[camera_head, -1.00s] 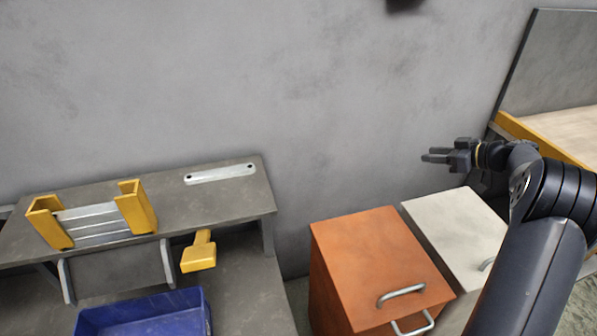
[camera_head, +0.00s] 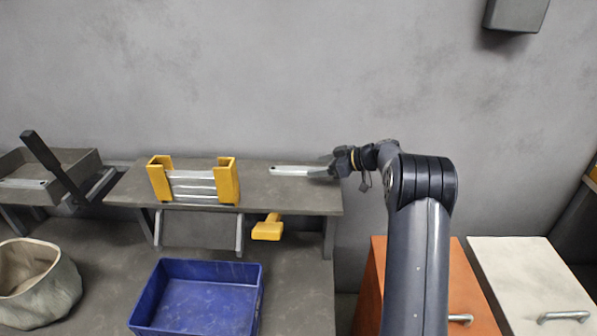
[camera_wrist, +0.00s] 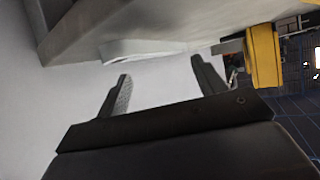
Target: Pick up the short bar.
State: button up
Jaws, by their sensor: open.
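A short pale metal bar (camera_head: 290,171) lies flat on the right part of the grey raised shelf (camera_head: 290,197). In the head view my gripper (camera_head: 328,168) is at the bar's right end and hides part of it. In the wrist view my gripper (camera_wrist: 160,75) is open, with nothing between its two dark fingers. The pale bar (camera_wrist: 150,49) shows just beyond the fingertips at the shelf edge. I cannot tell whether the fingers touch it.
A yellow holder (camera_head: 228,182) with several metal bars stands left of the bar. A yellow-handled tool (camera_head: 268,229) hangs below the shelf. A blue bin (camera_head: 257,300), a sack (camera_head: 55,295) and a grey tray (camera_head: 85,165) are nearby. Orange and white cabinets stand right.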

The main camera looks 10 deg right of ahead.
aim_at(304, 169)
jog(key=x, duration=0.5)
jog(key=shift+w+f+p, duration=0.1)
jog(key=shift+w+p, duration=0.05)
jog(key=shift+p, duration=0.15)
jog(key=shift+c, duration=0.5)
jog(key=shift+d, duration=0.1)
grip_shut()
